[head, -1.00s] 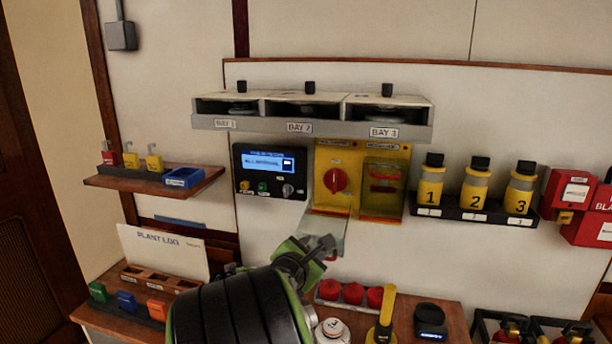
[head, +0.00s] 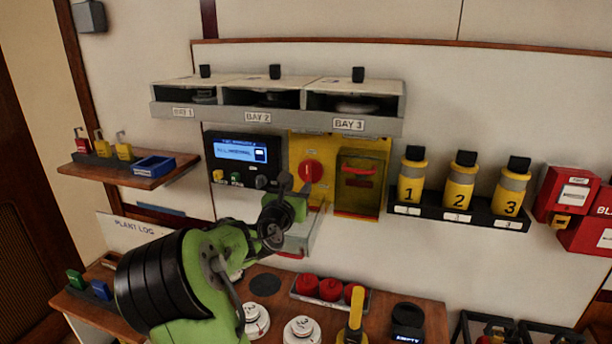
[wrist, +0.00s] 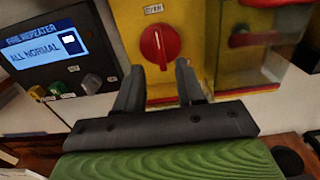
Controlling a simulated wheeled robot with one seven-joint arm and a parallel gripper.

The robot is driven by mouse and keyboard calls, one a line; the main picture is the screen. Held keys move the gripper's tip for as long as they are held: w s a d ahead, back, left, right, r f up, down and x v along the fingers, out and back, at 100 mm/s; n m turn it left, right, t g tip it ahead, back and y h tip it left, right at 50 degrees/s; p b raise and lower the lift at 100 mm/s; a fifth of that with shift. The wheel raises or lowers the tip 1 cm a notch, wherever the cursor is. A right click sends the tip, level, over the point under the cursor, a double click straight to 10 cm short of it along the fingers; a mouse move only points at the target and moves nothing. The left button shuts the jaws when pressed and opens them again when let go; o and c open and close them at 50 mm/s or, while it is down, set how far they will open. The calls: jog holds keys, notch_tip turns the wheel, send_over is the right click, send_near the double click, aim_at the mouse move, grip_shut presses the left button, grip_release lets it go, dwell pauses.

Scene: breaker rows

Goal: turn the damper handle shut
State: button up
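The red rotary handle (head: 311,171) sits on a yellow panel (head: 302,147) on the wall. In the wrist view the red handle (wrist: 160,45) is straight ahead, with a white line on its raised, near-upright grip. A small label above it seems to read OPEN. My gripper (head: 293,186) is in front of the panel, just below and left of the handle in the head view. In the wrist view my gripper (wrist: 160,80) has its two fingers apart with nothing between them. The fingertips are below the handle and do not visibly touch it.
Right of the handle is a clear-covered yellow box (head: 360,185) with a red bar. Left is a black display unit (head: 243,160) reading ALL NORMAL. A bay shelf (head: 275,118) overhangs above. Several yellow canisters (head: 460,185) stand at right; a cluttered wooden counter (head: 400,305) is below.

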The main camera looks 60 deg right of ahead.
aim_at(307, 175)
jog(key=d, duration=0.2)
jog(key=w+d, duration=0.1)
jog(key=d, duration=0.4)
jog(key=shift+w+d+p, duration=0.15)
jog(key=shift+d+p, duration=0.2)
jog(key=shift+a, duration=0.15)
grip_shut()
